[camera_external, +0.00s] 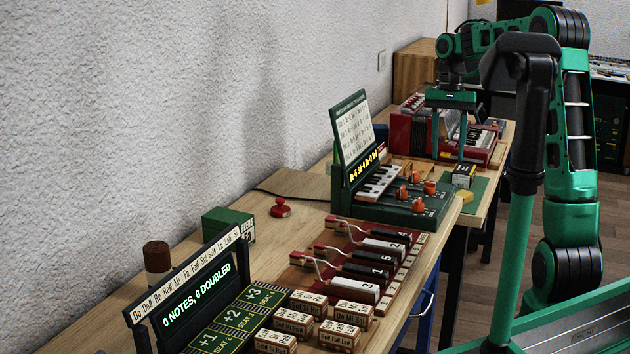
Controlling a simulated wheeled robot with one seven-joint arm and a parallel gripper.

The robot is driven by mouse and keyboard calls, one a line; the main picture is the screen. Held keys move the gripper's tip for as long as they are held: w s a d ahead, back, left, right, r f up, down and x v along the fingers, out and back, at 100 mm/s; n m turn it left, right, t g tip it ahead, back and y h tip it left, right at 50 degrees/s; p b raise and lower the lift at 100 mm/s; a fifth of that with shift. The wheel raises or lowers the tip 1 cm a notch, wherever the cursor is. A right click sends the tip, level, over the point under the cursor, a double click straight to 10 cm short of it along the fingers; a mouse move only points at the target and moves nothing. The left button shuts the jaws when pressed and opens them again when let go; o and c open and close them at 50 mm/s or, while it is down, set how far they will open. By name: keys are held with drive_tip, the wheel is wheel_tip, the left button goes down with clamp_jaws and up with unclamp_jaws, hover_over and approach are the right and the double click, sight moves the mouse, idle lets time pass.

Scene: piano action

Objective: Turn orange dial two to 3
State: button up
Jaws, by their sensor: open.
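A green keyboard unit (385,214) stands on the wooden table, with small piano keys and an upright song sheet at its back. Several orange dials (430,187) sit on its panel, another of them at the front (418,206). Their numbers and pointer settings are too small to read, so I cannot tell which is dial two. My gripper (448,153) points down with its two green fingers apart. It appears beyond the dials, in front of the red accordion in the picture, and holds nothing I can see.
A red accordion (402,134) stands behind my gripper. A small dark box (463,175) is right of the dials. Nearer are a red-based key rack (340,262), labelled blocks (354,314) and a note display (190,300). The wall borders the table's left.

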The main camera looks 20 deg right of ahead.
drive_tip(key=m+y, duration=0.1)
drive_tip(key=y, duration=0.1)
approach(403, 186)
drive_tip(key=shift+g, duration=0.4)
drive_tip(key=shift+w+x, duration=0.2)
drive_tip(key=shift+x, duration=4.35)
drive_tip(key=shift+a, duration=0.15)
drive_tip(key=c, duration=1)
